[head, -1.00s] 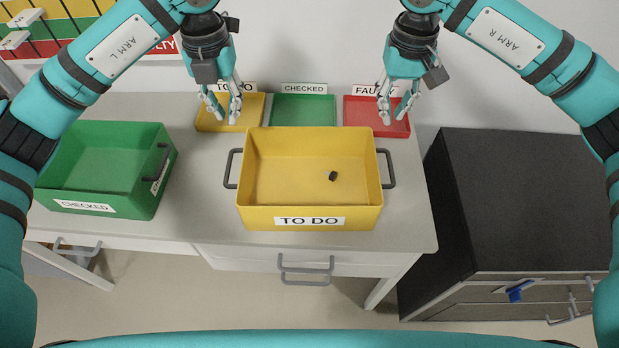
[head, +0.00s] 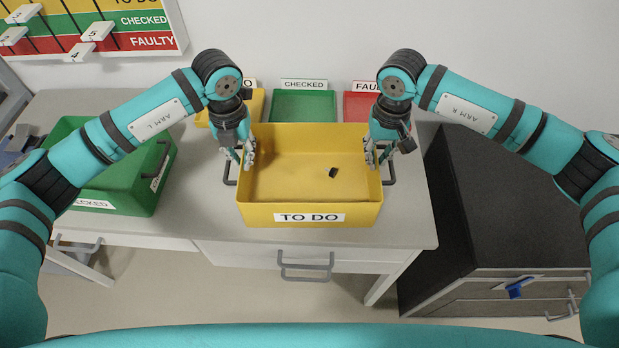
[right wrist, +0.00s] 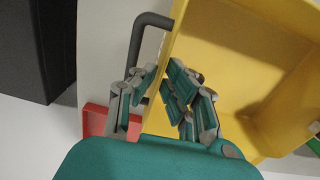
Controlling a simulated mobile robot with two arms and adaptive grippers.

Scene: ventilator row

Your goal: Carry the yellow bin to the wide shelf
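The yellow bin (head: 310,200), labelled TO DO, stands on the grey worktop with a small dark block (head: 333,172) inside. It has a dark handle at each end, the left one (head: 229,168) and the right one (head: 391,168). My left gripper (head: 243,162) is at the bin's left rim with its fingers apart. My right gripper (head: 377,162) is at the right rim. I cannot make out a wide shelf.
A green CHECKED bin (head: 144,196) stands to the left, partly behind my left arm. Small yellow, green (head: 303,105) and red trays line the back of the worktop. A black-topped cabinet (head: 530,205) stands to the right. A wall board (head: 130,42) hangs back left.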

